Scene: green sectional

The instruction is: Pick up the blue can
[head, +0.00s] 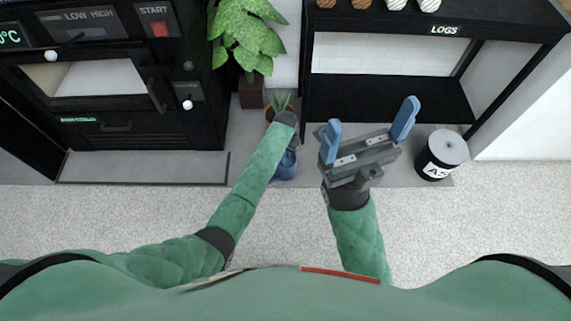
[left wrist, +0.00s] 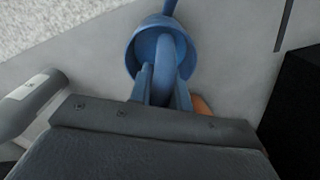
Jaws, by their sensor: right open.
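The blue can (head: 286,168) is on the grey floor strip, partly hidden by my left gripper and forearm in the head view. In the left wrist view the can (left wrist: 135,55) shows a round open rim with a thick curved handle. My left gripper (left wrist: 164,90) has its two fingers close together on either side of that handle, with little gap visible. In the head view my left gripper (head: 290,145) is right above the can. My right gripper (head: 370,130) is open and empty, to the right of the can, with blue fingertips spread wide.
A potted plant (head: 246,40) and a small orange pot (head: 271,108) stand behind the can. A black shelf (head: 390,98) marked LOGS is at the back right, with a black-and-white canister (head: 443,154) beside it. A dark oven (head: 190,130) stands left. The pale carpet (head: 110,215) is clear.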

